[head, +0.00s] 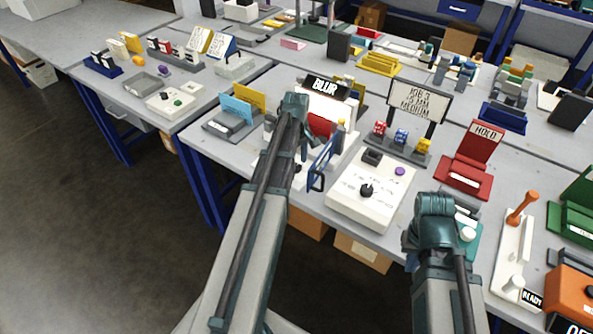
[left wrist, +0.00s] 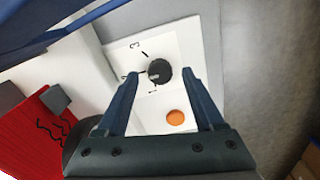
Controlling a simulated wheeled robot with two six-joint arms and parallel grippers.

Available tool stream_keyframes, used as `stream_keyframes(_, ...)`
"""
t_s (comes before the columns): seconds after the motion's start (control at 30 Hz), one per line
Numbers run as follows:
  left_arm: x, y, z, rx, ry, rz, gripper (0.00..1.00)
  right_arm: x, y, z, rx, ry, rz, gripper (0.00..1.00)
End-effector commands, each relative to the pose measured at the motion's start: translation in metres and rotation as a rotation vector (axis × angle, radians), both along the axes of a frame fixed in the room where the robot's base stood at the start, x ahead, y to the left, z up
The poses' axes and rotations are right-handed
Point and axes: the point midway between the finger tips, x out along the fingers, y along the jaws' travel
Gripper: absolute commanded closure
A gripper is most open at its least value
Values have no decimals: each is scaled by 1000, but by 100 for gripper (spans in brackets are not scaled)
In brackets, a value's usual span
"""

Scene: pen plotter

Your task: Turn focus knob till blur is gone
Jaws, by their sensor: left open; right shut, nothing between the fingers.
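The machine's black sign (head: 325,87) reads BLUR in white letters. In the left wrist view a round black knob (left wrist: 159,72) with a pale pointer sits on a white panel (left wrist: 185,40) marked with numbers, including 3 and 1. My left gripper (left wrist: 160,75) is open, its two blue fingers reaching on either side of the knob; contact cannot be told. The knob and the left fingertips are hidden by my arm in the head view. My right gripper (head: 411,262) is low at the right, mostly hidden by its own arm, shut and empty.
An orange button (left wrist: 175,117) lies on the panel near the knob, and a red part (left wrist: 40,130) is at the left. A white box with a black knob (head: 367,191) stands right of my left arm. A sign (head: 420,103) stands behind it.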

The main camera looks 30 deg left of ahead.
Motion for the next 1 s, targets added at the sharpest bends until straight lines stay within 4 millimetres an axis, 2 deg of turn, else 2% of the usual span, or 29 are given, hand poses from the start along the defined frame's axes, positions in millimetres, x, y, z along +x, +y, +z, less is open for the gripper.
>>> stream_keyframes(0.03, 0, 0, -8, 0, 0, 0, 31, 0, 0, -8, 0, 0, 0, 100)
stream_keyframes(0.1, 0, 0, -10, 0, 0, 0, 31, 0, 0, -10, 0, 0, 0, 100)
stream_keyframes(0.4, 0, 0, -10, 0, 0, 0, 31, 0, 0, -10, 0, 0, 0, 100)
stream_keyframes(0.7, 0, 0, -10, 0, 0, 0, 85, 0, 0, -10, 0, 0, 0, 100)
stream_keyframes(0.8, 0, 0, -10, 0, 0, 0, 100, 0, 0, -10, 0, 0, 0, 100)
stream_keyframes(1.0, 0, 0, -10, 0, 0, -4, 100, 0, 0, -10, 0, 0, 0, 100)
